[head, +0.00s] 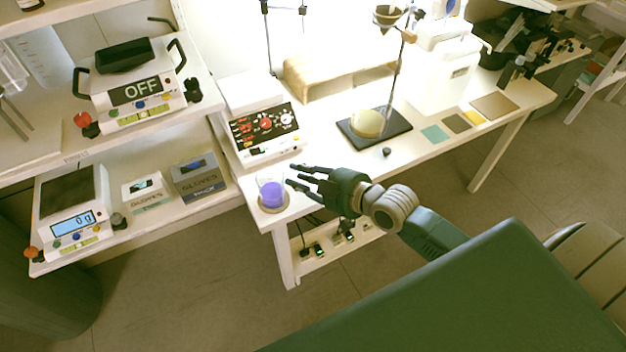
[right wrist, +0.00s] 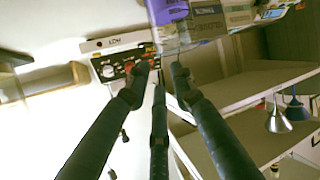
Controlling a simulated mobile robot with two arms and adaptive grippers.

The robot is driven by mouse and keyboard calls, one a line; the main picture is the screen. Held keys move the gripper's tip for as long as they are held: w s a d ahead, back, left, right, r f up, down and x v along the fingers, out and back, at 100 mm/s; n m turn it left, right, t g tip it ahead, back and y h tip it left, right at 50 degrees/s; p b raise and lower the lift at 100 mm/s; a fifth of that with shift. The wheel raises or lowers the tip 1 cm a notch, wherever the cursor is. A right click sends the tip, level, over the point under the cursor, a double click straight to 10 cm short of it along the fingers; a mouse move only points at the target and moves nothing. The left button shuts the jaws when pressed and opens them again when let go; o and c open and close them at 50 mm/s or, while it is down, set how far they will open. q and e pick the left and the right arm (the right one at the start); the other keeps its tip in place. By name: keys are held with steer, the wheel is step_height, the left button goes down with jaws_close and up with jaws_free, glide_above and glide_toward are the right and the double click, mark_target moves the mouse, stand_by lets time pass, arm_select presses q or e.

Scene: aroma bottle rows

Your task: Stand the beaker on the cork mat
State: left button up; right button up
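The beaker (head: 272,193) is clear glass with purple liquid and stands upright at the near left corner of the white table. Under it is a round brown mat (head: 273,211) that looks like cork. My right gripper (head: 294,175) is just right of the beaker, its fingers spread, pointing left and empty. In the right wrist view the beaker (right wrist: 168,12) shows at the top edge, partly cut off, beyond the open fingertips (right wrist: 160,78). A small gap shows between the fingers and the glass. My left gripper is not in view.
A white device with a dark dial panel (head: 265,125) stands behind the beaker. A stand with a dark base (head: 374,128) and flat coloured squares (head: 435,134) are farther right. A shelf with a scale (head: 72,222) and glove boxes (head: 199,178) is left, across a gap.

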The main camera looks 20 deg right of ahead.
steer(key=v, duration=0.5)
steer(key=shift+s+r, duration=0.15)
steer(key=shift+s, duration=0.1)
steer(key=s+d+f+m+g+h, duration=0.1)
steer(key=s+d+f+h, duration=0.15)
steer(key=f, duration=0.85)
steer(key=s+d+f+m+g+h, duration=0.15)
steer(key=s+d+f, duration=0.25)
steer(key=f, duration=0.6)
steer(key=s+d+f+m+g+h, duration=0.1)
steer(key=s+d+f+m+g, duration=0.2)
steer(key=f, duration=0.8)
steer(key=s+a+f+g, duration=0.1)
steer(key=s+a+f, duration=0.1)
steer(key=s+f, duration=0.4)
steer(key=s+a+f+g, duration=0.2)
steer(key=s+f, duration=0.5)
steer(key=s, duration=0.8)
steer(key=s+a+f+g, duration=0.2)
steer(key=s+a+f, duration=0.2)
steer(key=s+f, duration=0.3)
steer(key=s, duration=0.3)
steer(key=shift+s+n, duration=0.15)
steer(key=shift+n, duration=0.2)
steer(key=shift+s+g, duration=0.1)
steer(key=shift+g, duration=0.15)
